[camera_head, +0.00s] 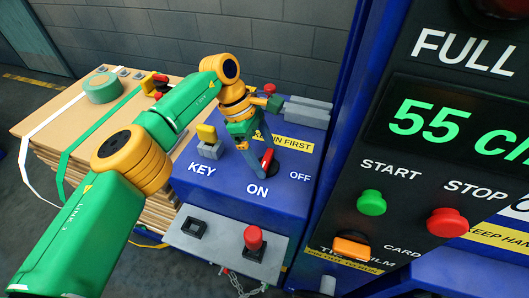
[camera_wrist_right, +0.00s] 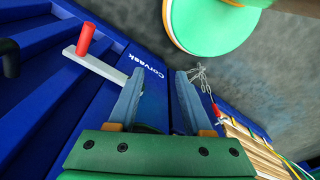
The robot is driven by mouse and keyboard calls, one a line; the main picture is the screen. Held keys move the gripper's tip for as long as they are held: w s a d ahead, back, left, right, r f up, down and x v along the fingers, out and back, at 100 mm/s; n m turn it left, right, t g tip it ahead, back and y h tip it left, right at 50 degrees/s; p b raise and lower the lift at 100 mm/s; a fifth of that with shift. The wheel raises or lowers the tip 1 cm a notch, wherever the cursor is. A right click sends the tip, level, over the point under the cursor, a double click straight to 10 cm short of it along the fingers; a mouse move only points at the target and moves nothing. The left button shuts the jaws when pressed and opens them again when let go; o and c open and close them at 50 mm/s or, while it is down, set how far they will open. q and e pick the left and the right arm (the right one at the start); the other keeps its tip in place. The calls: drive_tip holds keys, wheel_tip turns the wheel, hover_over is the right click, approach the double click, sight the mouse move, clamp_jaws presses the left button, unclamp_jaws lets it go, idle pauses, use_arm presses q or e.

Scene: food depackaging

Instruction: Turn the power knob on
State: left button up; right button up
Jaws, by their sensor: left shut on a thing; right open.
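The power knob (camera_head: 268,157) shows as a red handle on a dark round base, on the blue control box between the ON and OFF labels. The handle stands nearly upright in the picture, leaning slightly right. My left gripper (camera_head: 259,168) comes down from above and is shut on the knob; its fingers partly hide the knob's base. In the right wrist view my right gripper (camera_wrist_right: 158,78) is open with nothing between its fingers. It is not in the head view.
A yellow key switch (camera_head: 207,134) stands left of the knob. A grey plate with a red button (camera_head: 255,240) juts out below. The black panel with green START (camera_head: 371,202) and red STOP (camera_head: 447,222) buttons is close on the right. A red-handled lever (camera_wrist_right: 86,38) is near my right gripper.

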sight(266, 157)
use_arm(q)
drive_tip(key=o, duration=1.1)
drive_tip(key=shift+o, duration=0.2)
drive_tip(key=v, duration=0.3)
drive_tip(key=shift+b, duration=0.35)
drive_tip(key=p+v, duration=0.3)
drive_tip(key=v, duration=0.1)
drive_tip(key=shift+r, duration=0.1)
